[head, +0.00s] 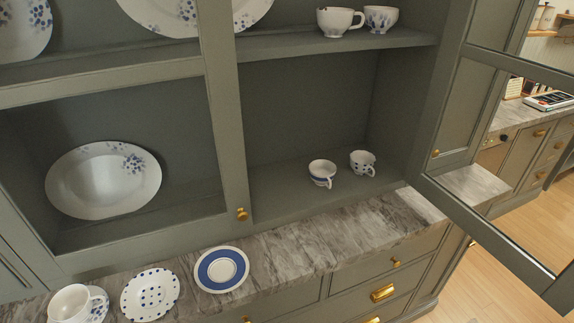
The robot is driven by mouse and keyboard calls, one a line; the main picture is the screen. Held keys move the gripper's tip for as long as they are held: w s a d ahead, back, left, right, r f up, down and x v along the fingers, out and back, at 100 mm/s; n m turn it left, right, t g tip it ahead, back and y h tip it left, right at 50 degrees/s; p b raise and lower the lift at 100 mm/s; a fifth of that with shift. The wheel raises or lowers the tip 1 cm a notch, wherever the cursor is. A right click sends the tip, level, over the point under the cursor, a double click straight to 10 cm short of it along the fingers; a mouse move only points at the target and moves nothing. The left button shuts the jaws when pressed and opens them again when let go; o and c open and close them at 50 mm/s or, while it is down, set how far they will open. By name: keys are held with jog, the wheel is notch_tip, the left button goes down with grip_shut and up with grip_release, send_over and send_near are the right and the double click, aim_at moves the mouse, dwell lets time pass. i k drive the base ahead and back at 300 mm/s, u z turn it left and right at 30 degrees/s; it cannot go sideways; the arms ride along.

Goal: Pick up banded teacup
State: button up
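The banded teacup (320,173) is small and white with a blue band. It stands on the lower shelf (285,200) of the open right side of the grey-green cabinet. Its handle points toward the lower right. A white cup with dark blue dots (362,162) stands close to its right on the same shelf, apart from it. My gripper is not in view.
The right glass door (490,215) stands open. A post and the closed left door flank the shelf. The marble counter (290,250) holds a blue-ringed saucer (205,281), a dotted saucer (150,296) and a white cup (70,302) on a saucer. Floral cups (338,20) stand above.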

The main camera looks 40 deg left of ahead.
aim_at(322, 171)
jog(key=u, duration=0.95)
jog(key=i, duration=0.85)
jog(key=u, duration=0.8)
